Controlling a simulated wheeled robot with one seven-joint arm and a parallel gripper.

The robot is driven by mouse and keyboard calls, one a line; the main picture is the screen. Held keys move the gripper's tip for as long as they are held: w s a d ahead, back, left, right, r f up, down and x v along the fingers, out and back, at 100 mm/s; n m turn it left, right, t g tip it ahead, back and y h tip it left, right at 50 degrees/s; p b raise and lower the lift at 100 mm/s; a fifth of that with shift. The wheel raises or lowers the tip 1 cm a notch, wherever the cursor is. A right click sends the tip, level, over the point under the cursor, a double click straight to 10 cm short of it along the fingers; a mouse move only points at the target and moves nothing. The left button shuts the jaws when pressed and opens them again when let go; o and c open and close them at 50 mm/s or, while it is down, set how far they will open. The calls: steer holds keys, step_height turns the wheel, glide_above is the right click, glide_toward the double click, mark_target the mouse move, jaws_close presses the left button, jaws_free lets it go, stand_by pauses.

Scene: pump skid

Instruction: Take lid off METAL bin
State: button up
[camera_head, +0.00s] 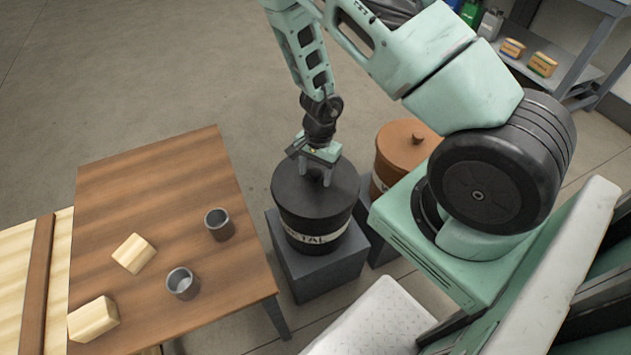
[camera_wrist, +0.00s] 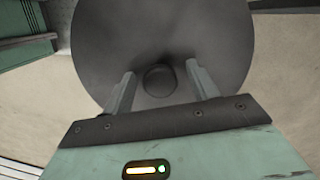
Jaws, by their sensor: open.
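The METAL bin (camera_head: 313,232) is a dark round bin with a pale label band, standing on a grey block. Its dark lid (camera_head: 290,185) is seated on top and fills the upper part of the wrist view (camera_wrist: 205,45). The lid's round knob (camera_wrist: 159,79) sits between my fingers in the wrist view. My gripper (camera_head: 318,178) is over the lid, pointing down. It is open, with a finger on each side of the knob and visible gaps between them. In the head view the gripper hides the knob.
A brown bin (camera_head: 403,150) with a knobbed lid stands close to the right. A wooden table (camera_head: 150,190) on the left holds two grey cups (camera_head: 219,224) and two pale blocks (camera_head: 133,253). A shelf (camera_head: 570,75) with small items stands at the upper right. The floor behind is clear.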

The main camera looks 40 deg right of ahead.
steer(key=c, duration=1.1)
steer(key=shift+c, duration=0.2)
